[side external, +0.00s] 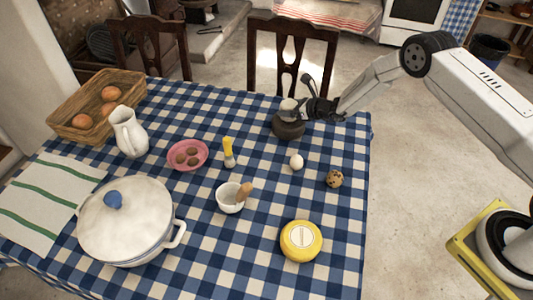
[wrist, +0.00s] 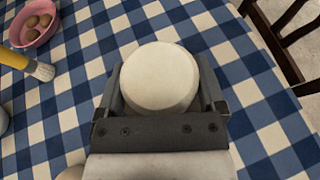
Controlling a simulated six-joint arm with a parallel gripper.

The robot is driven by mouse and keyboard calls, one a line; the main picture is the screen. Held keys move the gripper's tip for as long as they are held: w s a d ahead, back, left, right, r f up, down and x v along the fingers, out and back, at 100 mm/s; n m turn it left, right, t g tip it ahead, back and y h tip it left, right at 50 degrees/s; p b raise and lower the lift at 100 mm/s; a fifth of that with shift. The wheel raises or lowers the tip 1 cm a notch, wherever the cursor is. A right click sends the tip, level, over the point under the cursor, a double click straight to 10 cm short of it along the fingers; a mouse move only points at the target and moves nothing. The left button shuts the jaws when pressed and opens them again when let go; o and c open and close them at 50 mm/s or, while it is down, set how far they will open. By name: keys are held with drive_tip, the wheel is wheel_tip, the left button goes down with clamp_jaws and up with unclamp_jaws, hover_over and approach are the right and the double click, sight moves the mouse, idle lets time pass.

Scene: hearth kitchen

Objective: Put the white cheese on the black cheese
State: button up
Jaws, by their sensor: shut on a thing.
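The white cheese (wrist: 160,77) is a pale round wheel. My gripper (wrist: 161,84) is shut on it, one finger on each side. In the side view the white cheese (side external: 288,106) shows at the tip of my gripper (side external: 296,108), directly above the black cheese. The black cheese (side external: 289,128) is a dark, low round wheel on the checked cloth near the table's far edge. I cannot tell whether the two cheeses touch. In the wrist view the black cheese is hidden behind the white cheese and my gripper.
A white egg (side external: 296,162), a speckled egg (side external: 334,179) and a yellow round cheese (side external: 301,241) stand nearer the front. A yellow-handled brush (side external: 229,153), a pink bowl (side external: 200,158) and a mortar (side external: 229,204) are to the left. A chair (side external: 291,60) stands behind the table.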

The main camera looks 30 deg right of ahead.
drive_tip(key=shift+f, duration=0.3)
drive_tip(key=shift+f, duration=0.1)
drive_tip(key=o, duration=1.1)
drive_tip(key=shift+s+d+r, duration=0.15)
drive_tip(key=shift+s+r, duration=0.1)
drive_tip(key=v, duration=1.1)
drive_tip(key=shift+s, duration=0.15)
drive_tip(key=shift+d, duration=0.2)
drive_tip(key=shift+a, duration=0.1)
